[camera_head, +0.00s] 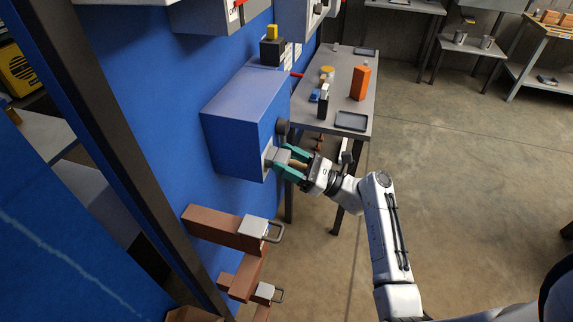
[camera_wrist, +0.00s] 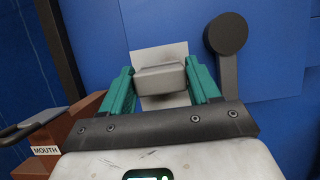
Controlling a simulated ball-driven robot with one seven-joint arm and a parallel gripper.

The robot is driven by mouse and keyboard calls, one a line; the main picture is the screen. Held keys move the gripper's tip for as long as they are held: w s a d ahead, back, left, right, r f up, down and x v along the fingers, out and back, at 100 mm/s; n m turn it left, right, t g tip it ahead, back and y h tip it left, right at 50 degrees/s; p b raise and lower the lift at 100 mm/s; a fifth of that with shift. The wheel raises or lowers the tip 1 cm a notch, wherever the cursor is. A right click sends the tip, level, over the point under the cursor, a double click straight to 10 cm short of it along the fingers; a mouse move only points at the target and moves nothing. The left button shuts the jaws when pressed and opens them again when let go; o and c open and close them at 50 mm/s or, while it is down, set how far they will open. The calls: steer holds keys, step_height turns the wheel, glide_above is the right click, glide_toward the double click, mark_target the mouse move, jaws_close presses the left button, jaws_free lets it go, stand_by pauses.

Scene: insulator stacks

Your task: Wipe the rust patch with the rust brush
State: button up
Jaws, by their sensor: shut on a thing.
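My gripper (camera_head: 280,161), with teal fingers, is shut on the rust brush (camera_head: 281,154) at the front of a blue box on the blue wall. The brush shows as a grey block between the fingers in the wrist view (camera_wrist: 160,79). A pale plate (camera_wrist: 152,54) lies behind the brush on the blue surface. The brush covers the plate's middle, and I cannot make out a distinct rust patch.
A dark round knob (camera_wrist: 227,34) is right of the plate on the blue box (camera_head: 238,125). Brown beams (camera_head: 212,226) with metal loops jut out below. A grey table (camera_head: 342,90) holding an orange block (camera_head: 360,82) stands beyond the box. Floor at right is open.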

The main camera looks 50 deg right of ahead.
steer(key=shift+w+d+b, duration=0.25)
steer(key=shift+w+d, duration=0.05)
steer(key=shift+d, duration=0.4)
steer(key=shift+w+d+b, duration=0.2)
steer(key=shift+w+d, duration=0.05)
steer(key=shift+d, duration=0.75)
steer(key=shift+r, duration=0.1)
steer(key=s+d+p, duration=0.1)
steer(key=s+d, duration=0.1)
steer(key=s, duration=0.3)
steer(key=shift+s, duration=0.35)
steer(key=shift+d, duration=0.1)
steer(key=s, duration=0.1)
steer(key=s+d+p, duration=0.1)
steer(key=shift+s, duration=0.4)
